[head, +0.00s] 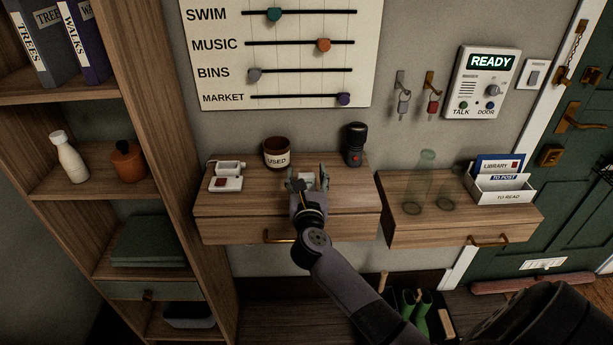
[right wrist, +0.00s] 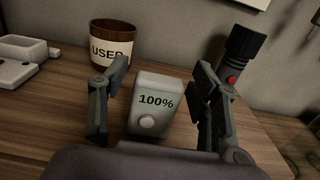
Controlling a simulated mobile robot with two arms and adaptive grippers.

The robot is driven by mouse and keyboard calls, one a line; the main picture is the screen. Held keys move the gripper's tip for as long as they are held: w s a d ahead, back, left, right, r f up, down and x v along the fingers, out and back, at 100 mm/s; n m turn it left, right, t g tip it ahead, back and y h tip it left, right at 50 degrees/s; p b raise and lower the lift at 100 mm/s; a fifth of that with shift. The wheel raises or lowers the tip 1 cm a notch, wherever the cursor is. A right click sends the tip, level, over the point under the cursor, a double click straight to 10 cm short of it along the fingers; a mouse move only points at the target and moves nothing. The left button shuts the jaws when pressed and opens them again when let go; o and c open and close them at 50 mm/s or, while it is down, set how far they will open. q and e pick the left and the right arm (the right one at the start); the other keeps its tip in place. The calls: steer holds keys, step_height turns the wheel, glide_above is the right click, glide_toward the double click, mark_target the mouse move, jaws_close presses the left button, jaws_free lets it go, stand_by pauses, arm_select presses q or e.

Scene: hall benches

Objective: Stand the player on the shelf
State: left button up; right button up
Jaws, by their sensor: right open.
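The player is a small pale grey box (right wrist: 150,92) with "100%" on its face and a round white button, in the right wrist view. It is on the wooden shelf (head: 350,196) with the drawer; whether it stands or leans I cannot tell. My right gripper (head: 308,178) is open, with its fingers on either side of the player, which shows between them in the right wrist view (right wrist: 157,75). In the head view the gripper mostly hides the player. My left gripper is not in view.
A brown "USED" cup (head: 277,155) stands behind the player. A black torch (head: 354,143) with a red button stands to the right. A white dock-like device (head: 227,183) lies to the left. Glass vases (head: 417,180) and a letter holder (head: 499,189) occupy the right-hand shelf.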

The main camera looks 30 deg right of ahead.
steer(key=shift+r, duration=0.35)
steer(key=b+v, duration=0.1)
steer(key=v, duration=1.1)
steer(key=shift+f, duration=0.15)
